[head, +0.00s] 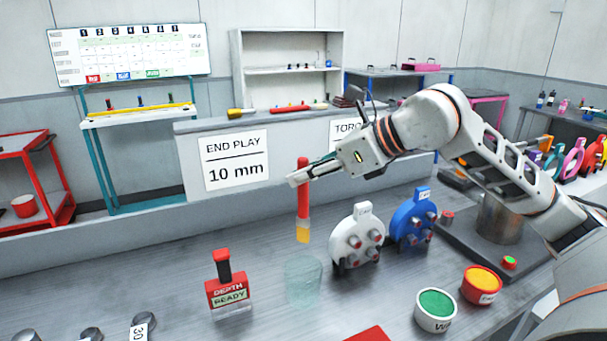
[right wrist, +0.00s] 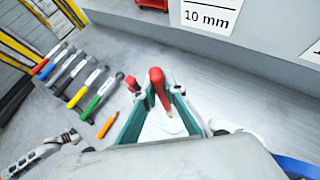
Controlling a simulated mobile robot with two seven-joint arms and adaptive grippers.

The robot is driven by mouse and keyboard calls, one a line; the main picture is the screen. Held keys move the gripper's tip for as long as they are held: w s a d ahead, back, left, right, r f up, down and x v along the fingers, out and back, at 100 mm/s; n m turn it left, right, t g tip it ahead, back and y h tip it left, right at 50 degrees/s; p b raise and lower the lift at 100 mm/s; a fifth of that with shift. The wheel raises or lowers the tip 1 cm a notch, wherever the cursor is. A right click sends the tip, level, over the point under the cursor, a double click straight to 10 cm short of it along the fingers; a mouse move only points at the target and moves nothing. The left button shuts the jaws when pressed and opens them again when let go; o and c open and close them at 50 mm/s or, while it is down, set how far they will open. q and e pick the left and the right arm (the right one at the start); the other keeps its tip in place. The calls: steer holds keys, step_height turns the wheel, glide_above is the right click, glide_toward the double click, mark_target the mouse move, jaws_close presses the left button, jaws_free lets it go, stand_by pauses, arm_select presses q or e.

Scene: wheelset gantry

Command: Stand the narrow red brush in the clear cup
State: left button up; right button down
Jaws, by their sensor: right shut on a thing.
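The narrow red brush (head: 303,200) hangs upright in my right gripper (head: 300,176), with its yellow bristle end (head: 303,233) down. The gripper is shut on its red handle. In the right wrist view the red brush (right wrist: 158,85) stands between the teal fingers of the gripper (right wrist: 157,97). The clear cup (head: 303,278) stands on the grey bench, almost straight below the brush in the head view. The bristle tip appears above the cup rim and apart from it. My left gripper is not in view.
A red depth gauge (head: 226,287) stands left of the cup. A white round fixture (head: 357,240) and a blue one (head: 413,218) stand to the right. A green-topped pot (head: 436,310) and a yellow-topped pot (head: 481,286) sit at front right. Several hammers (right wrist: 75,80) lie left in the wrist view.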

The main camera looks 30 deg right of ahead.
mark_target(308, 199)
step_height(308, 199, down, 3)
steer(key=shift+r+b, duration=0.1)
steer(key=shift+b, duration=0.95)
steer(key=shift+f+b, duration=1.25)
steer(key=shift+f, duration=0.25)
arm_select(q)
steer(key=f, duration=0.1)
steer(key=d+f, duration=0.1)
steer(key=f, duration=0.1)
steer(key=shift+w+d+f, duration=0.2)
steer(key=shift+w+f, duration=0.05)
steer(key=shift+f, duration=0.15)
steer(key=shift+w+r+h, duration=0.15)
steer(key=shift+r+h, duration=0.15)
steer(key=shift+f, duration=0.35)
